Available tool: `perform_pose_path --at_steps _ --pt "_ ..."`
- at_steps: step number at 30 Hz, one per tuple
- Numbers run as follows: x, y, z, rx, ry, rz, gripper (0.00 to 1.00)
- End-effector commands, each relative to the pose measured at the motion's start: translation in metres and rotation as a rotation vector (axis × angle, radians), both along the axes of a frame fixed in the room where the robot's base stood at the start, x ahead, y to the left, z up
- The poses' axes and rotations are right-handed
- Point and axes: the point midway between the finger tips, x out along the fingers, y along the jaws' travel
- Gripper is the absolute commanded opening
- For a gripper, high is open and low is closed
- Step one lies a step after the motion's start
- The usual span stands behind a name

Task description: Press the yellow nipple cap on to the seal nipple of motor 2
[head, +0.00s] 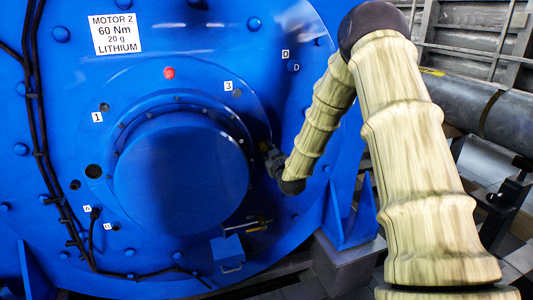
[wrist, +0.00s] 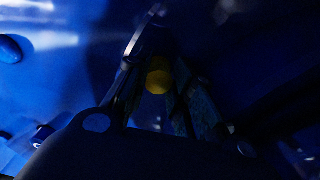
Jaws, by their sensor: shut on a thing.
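Motor 2 (head: 90,140) is a large blue round housing with a white label. My gripper (head: 268,155) is at the right edge of its raised centre hub, close to the motor face. In the wrist view my gripper (wrist: 158,85) is shut on the yellow nipple cap (wrist: 158,76), which shows as a round yellow end between the dark fingers. The wrist view is very dark.
A red plug (head: 169,73) and dark holes marked 1 and 3 surround the hub (head: 180,180). Black cables (head: 40,130) run down the left. A small blue box (head: 228,250) sticks out below the hub. A grey pipe (head: 505,120) lies at right behind my arm.

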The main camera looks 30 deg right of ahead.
Motion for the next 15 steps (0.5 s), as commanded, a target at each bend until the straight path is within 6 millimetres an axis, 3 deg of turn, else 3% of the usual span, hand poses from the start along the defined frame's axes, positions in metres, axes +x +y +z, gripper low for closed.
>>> perform_pose_path --at_steps 1,3,6,15 --pt "0.0013 -0.0003 0.0003 0.000 -0.001 0.000 0.15" --pt "0.0013 -0.0003 0.0006 0.000 -0.001 0.000 0.33" --pt "0.0013 -0.0003 0.0005 0.000 -0.001 0.000 0.49" --pt "0.0006 -0.0001 0.0004 0.000 -0.001 0.000 0.49"
